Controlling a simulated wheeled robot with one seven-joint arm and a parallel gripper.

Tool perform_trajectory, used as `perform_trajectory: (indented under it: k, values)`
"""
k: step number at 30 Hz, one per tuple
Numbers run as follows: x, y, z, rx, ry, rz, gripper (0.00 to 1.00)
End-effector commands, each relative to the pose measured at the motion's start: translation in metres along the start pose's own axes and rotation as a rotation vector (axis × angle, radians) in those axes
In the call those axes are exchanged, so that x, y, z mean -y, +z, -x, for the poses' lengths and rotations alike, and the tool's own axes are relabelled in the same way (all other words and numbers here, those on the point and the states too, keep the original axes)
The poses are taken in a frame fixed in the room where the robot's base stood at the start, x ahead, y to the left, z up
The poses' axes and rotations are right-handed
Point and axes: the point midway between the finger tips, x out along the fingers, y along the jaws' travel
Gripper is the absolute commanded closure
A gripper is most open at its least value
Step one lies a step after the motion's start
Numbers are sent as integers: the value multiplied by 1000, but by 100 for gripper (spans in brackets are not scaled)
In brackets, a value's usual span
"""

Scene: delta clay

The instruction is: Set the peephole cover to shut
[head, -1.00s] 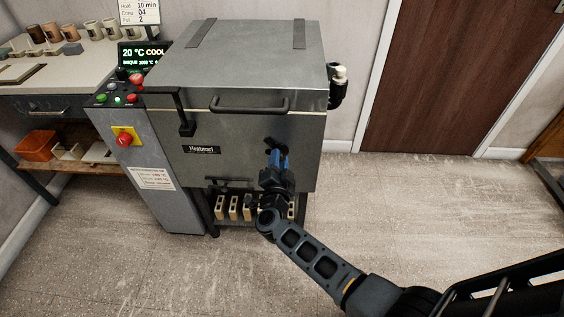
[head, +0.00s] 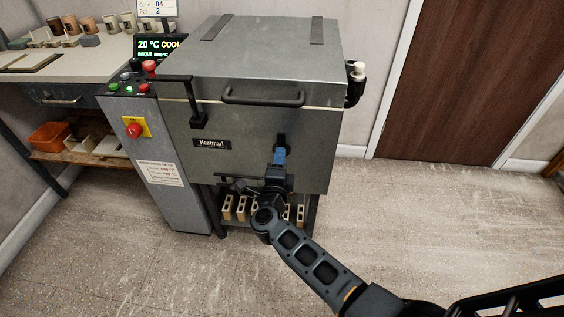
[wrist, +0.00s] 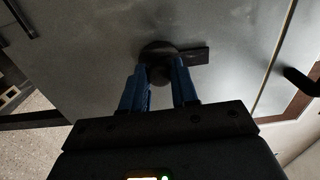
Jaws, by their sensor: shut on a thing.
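The peephole cover (head: 280,139) is a small dark piece on the front of the grey kiln (head: 240,165), right of the Heatmart label. In the wrist view the cover (wrist: 195,55) shows as a dark flat tab beside a round dark knob or disc (wrist: 158,49). My gripper (head: 279,155) is at the kiln front, just below the cover. In the wrist view its blue fingers (wrist: 160,75) are a little apart, shut on the round dark part. The fingers partly hide what they grip. Whether a peephole opening shows cannot be told.
A black lid handle (head: 264,98) and a latch bar (head: 198,118) stick out from the kiln. A control box (head: 165,165) stands at its left, with a shelf (head: 85,158) beyond. Bricks (head: 241,209) lie below the kiln. The floor to the right is clear.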

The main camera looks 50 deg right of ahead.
Motion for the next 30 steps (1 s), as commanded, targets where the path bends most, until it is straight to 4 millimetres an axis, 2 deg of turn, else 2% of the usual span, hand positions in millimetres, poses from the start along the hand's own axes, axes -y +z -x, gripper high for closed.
perform_trajectory:
  k: [16,17,24,30]
  values:
    - [-1,2,1,2,3,-24,100]
    - [-1,2,1,2,3,-24,69]
    - [-1,1,0,1,1,-23,46]
    - [0,1,0,1,1,-23,45]
